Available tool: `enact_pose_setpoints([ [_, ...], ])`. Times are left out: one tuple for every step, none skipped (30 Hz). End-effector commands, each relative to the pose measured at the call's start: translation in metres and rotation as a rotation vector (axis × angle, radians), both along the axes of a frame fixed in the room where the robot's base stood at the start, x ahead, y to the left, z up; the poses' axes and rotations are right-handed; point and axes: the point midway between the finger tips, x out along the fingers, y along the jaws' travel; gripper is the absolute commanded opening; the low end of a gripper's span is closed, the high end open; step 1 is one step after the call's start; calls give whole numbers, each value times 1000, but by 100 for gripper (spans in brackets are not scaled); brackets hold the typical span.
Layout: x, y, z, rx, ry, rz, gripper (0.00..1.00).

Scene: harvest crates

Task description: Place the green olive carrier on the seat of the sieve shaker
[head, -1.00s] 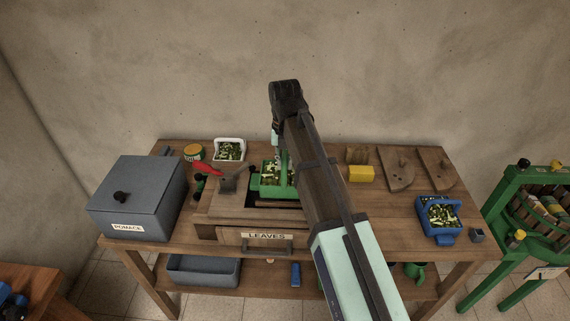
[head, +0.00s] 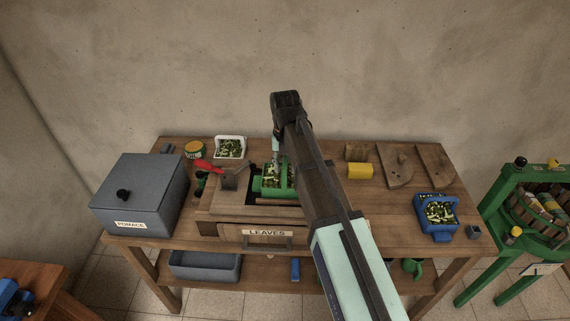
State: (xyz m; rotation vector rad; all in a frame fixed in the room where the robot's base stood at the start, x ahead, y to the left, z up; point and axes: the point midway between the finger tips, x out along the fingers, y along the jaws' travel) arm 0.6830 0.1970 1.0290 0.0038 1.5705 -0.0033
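The green olive carrier (head: 259,192), full of green and dark olives, is at the sieve shaker in the middle of the bench. It looks upright and over the shaker's dark seat area; whether it rests there fully is hard to tell. The sieve shaker (head: 229,213) is a wooden body with a red-handled lever and a drawer marked LEAVES. My gripper (head: 276,158) points down at the carrier's handle, partly hidden by my arm. I cannot see whether its fingers are closed on the handle.
A grey POMACE box (head: 137,205) stands at the left. A white carrier (head: 231,155) and a tin (head: 195,150) are behind the shaker. A yellow block (head: 360,171), wooden boards (head: 396,169) and a blue olive carrier (head: 436,230) stand to the right. A green press (head: 520,205) stands farther right.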

Motion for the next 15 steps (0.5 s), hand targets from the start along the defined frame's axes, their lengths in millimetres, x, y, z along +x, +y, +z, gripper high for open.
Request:
enact_pose_setpoints([
  [0,0,0,0,0,0,42],
  [0,0,0,0,0,0,42],
  [0,0,0,0,0,0,42],
  [0,0,0,0,0,0,42],
  [0,0,0,0,0,0,42],
  [0,0,0,0,0,0,42],
  [0,0,1,0,0,0,42],
  [0,0,1,0,0,0,42],
  [0,0,3,0,0,0,42],
  [0,0,4,0,0,0,42],
  [0,0,6,0,-1,0,42],
  [1,0,8,0,-1,0,42],
  [1,0,10,0,-1,0,42],
  [1,0,13,0,-1,0,42],
  [1,0,18,1,-2,0,42],
])
